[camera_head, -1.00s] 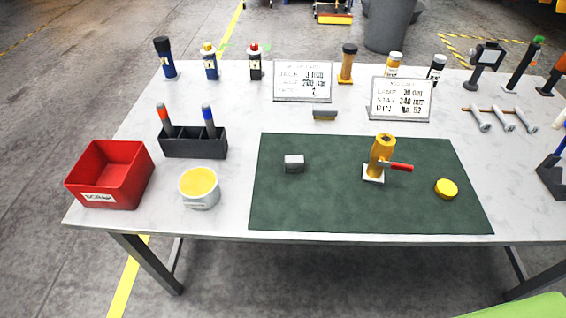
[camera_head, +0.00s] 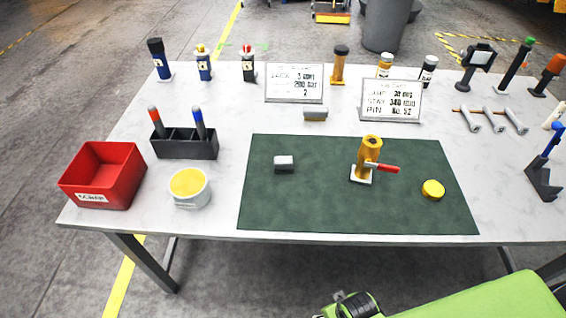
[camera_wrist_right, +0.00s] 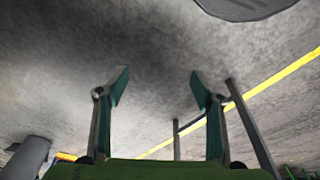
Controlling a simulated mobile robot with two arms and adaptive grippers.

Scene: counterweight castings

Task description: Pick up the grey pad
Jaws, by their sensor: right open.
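A small grey block (camera_head: 284,164), the likely grey pad, lies on the left part of a dark green mat (camera_head: 320,210) on the table. My right arm comes in at the bottom right of the head view, in front of the table and apart from the pad; its fingers are not clear there. In the right wrist view my right gripper (camera_wrist_right: 160,83) is open and empty, with floor behind its fingers. The pad does not show in that view. My left gripper is not in view.
A yellow clamp-like stand with a red handle (camera_head: 388,168) and a yellow disc (camera_head: 433,190) share the mat. A white tub (camera_head: 190,194), red bin (camera_head: 103,178) and dark holder (camera_head: 185,148) stand left. Two signs (camera_head: 294,84) and several bottles line the back.

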